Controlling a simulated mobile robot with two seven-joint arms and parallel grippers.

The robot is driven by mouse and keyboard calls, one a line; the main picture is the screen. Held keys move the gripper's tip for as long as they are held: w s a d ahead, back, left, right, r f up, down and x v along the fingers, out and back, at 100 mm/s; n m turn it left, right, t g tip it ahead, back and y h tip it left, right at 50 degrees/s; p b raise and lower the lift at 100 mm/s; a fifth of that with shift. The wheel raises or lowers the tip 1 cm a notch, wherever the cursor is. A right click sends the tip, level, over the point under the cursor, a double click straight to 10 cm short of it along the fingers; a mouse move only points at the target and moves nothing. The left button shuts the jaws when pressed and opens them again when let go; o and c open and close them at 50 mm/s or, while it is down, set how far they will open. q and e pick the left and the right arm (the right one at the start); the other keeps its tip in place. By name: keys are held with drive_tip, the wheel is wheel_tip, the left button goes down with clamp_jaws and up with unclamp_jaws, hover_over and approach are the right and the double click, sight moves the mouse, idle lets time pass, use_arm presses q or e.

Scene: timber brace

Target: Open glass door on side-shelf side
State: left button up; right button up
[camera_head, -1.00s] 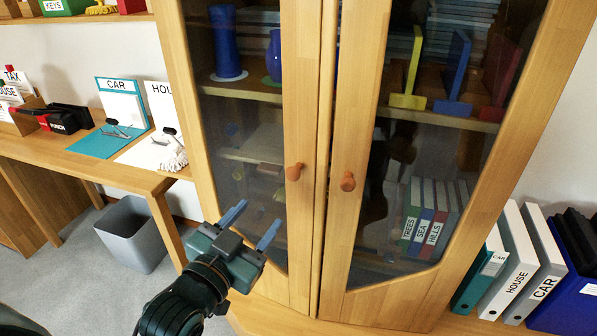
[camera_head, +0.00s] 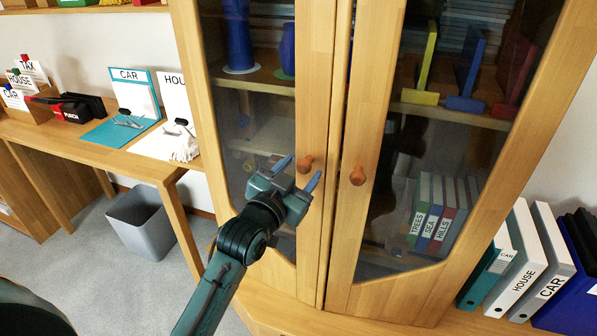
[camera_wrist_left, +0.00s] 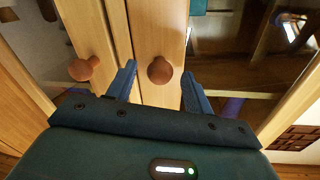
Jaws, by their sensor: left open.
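A wooden cabinet has two glass doors side by side. The left glass door (camera_head: 312,90) has a round orange-brown knob (camera_head: 306,164), and the right glass door (camera_head: 372,90) has a matching knob (camera_head: 357,176). Both doors look shut. My left gripper (camera_head: 299,172) is open in front of the left door's knob. In the left wrist view one knob (camera_wrist_left: 160,70) shows between the two spread blue fingers (camera_wrist_left: 157,86), apparently untouched by them. The other knob (camera_wrist_left: 84,68) lies outside the fingers, to the left there. My right gripper is not in view.
A desk (camera_head: 75,140) with papers and a hole punch stands left of the cabinet, with a grey bin (camera_head: 145,222) below. A wall shelf (camera_head: 90,9) hangs above. Binders (camera_head: 520,265) stand at the lower right. Vases and books are behind the glass.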

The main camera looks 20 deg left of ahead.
use_arm(q)
drive_tip(key=shift+c, duration=0.2)
clamp_jaws()
idle(0.3)
